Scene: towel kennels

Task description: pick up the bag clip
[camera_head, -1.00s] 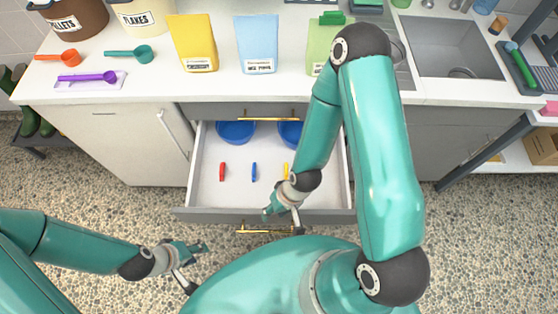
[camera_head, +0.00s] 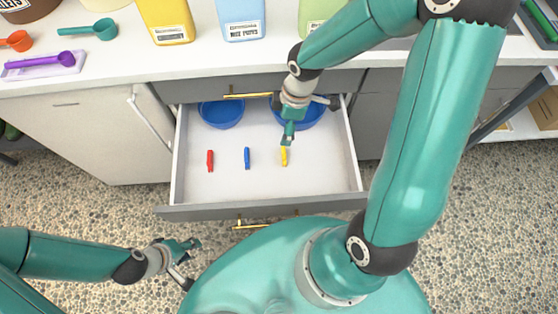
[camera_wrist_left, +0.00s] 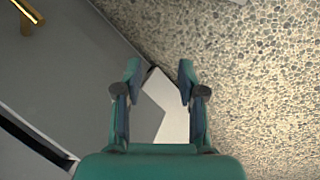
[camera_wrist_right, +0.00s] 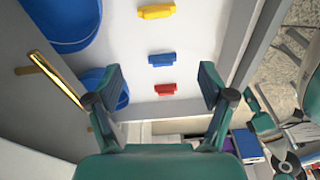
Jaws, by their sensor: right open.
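Three small bag clips lie in a row on the floor of the open white drawer (camera_head: 315,178): a red clip (camera_head: 210,161), a blue clip (camera_head: 247,158) and a yellow clip (camera_head: 284,157). The right wrist view shows the yellow clip (camera_wrist_right: 156,12), blue clip (camera_wrist_right: 161,59) and red clip (camera_wrist_right: 165,89) too. My right gripper (camera_head: 288,138) is open and empty over the drawer, just behind the yellow clip in the head view. My left gripper (camera_head: 195,246) is open and empty, low in front of the drawer; its spread fingers show in the left wrist view (camera_wrist_left: 160,78).
Two blue bowls (camera_head: 222,114) sit at the drawer's back; the right one is partly hidden by my right arm. The counter above holds a yellow bag (camera_head: 165,18), a blue bag (camera_head: 241,16), a green bag (camera_head: 317,10) and scoops. The drawer's front floor is clear.

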